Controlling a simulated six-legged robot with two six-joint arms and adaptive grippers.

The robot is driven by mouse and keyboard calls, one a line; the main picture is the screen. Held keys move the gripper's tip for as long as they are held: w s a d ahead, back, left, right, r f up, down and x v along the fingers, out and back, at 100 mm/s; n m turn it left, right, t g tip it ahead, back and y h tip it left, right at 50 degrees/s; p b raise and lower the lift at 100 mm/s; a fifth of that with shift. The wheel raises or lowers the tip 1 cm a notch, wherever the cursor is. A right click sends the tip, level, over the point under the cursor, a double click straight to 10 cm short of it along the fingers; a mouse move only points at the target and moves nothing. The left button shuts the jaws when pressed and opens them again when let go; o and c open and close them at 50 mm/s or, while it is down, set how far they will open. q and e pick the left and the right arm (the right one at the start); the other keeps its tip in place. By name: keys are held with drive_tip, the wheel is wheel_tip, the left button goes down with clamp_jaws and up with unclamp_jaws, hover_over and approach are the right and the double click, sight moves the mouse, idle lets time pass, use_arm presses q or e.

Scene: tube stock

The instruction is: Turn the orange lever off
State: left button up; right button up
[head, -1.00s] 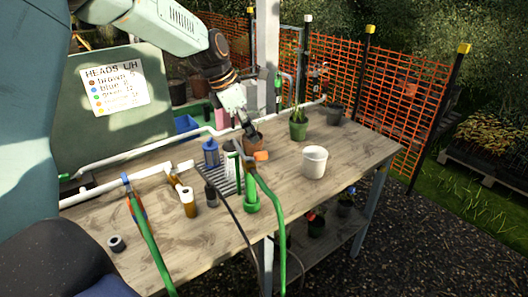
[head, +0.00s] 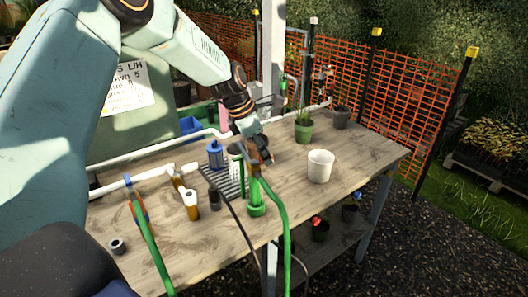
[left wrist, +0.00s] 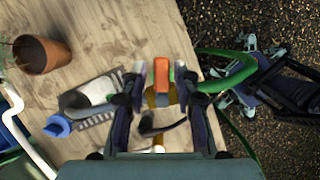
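The orange lever (left wrist: 161,76) shows in the left wrist view between the two fingers of my left gripper (left wrist: 161,88). A gap shows on each side of it, so the gripper is open around it. In the head view my left gripper (head: 262,155) is low above the bench, over the top of the green standpipe (head: 256,198), and mostly hides the lever. A green hose (head: 285,222) runs from the standpipe over the bench edge.
A white pot (head: 319,166) and potted plant (head: 303,127) stand right.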

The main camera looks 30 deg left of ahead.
use_arm(q)
drive_tip(key=shift+d, duration=0.15)
drive_tip(key=c, duration=0.3)
drive_tip(key=shift+r, duration=0.1)
clamp_jaws()
drive_tip(key=shift+s, duration=0.1)
drive_tip(key=m+p, duration=0.2)
drive_tip(key=shift+s+d+r+m+g, duration=0.1)
drive_tip(key=shift+s+d+m+g, duration=0.05)
drive_tip(key=shift+s+m+g, duration=0.2)
drive_tip(key=s+m+g+p, duration=0.1)
drive_tip(key=m, duration=0.3)
drive_tip(key=s+m+g+p, duration=0.1)
drive_tip(key=m+g, duration=0.1)
drive_tip(key=m, duration=0.2)
drive_tip(key=s+m+g+p, duration=0.1)
drive_tip(key=m, duration=0.4)
drive_tip(key=shift+g+p, duration=0.35)
drive_tip(key=shift+p, duration=0.05)
